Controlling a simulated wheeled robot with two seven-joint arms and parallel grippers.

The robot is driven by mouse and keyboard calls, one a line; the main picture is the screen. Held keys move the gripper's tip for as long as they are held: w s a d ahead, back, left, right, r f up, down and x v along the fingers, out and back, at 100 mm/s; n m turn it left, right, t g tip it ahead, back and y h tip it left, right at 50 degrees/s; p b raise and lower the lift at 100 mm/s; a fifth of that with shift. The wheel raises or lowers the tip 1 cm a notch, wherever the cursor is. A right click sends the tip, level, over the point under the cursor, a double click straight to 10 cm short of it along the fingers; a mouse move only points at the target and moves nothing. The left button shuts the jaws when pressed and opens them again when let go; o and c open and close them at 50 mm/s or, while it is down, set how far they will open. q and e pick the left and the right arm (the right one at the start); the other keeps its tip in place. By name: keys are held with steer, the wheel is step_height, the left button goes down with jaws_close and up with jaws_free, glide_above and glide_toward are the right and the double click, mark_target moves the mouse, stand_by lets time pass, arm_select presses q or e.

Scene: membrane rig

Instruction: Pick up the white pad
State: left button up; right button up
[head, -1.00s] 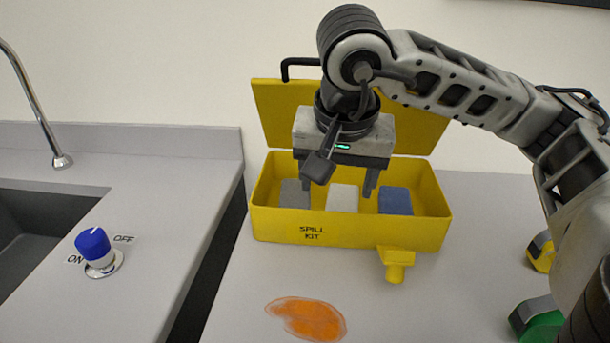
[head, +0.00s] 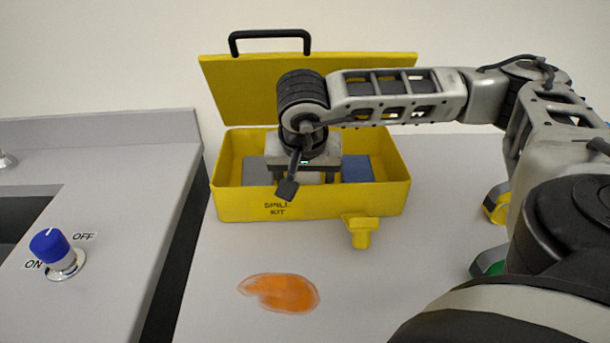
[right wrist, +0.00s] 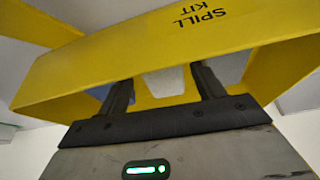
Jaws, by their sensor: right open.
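The white pad lies in the open yellow spill kit (head: 235,206), between a grey pad (head: 257,171) and a blue pad (head: 357,169). My right gripper (head: 303,180) is open and points down into the kit over the white pad, hiding most of it in the head view. In the right wrist view, the white pad (right wrist: 165,82) shows between the two spread fingers of the right gripper (right wrist: 163,82). I cannot tell whether the fingers touch it. My left gripper is not in view.
The kit's front wall and raised lid (head: 225,85) enclose the gripper's space. An orange spill (head: 282,293) lies in front on the counter. A blue knob (head: 50,246) stands at left by a sink. Yellow (head: 496,204) and green (head: 488,264) objects sit at right, partly hidden.

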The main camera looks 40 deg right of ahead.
mark_target(305, 178)
steer(key=shift+x, duration=1.55)
steer(key=c, duration=0.7)
steer(key=shift+c, duration=0.2)
steer(key=shift+r, duration=0.1)
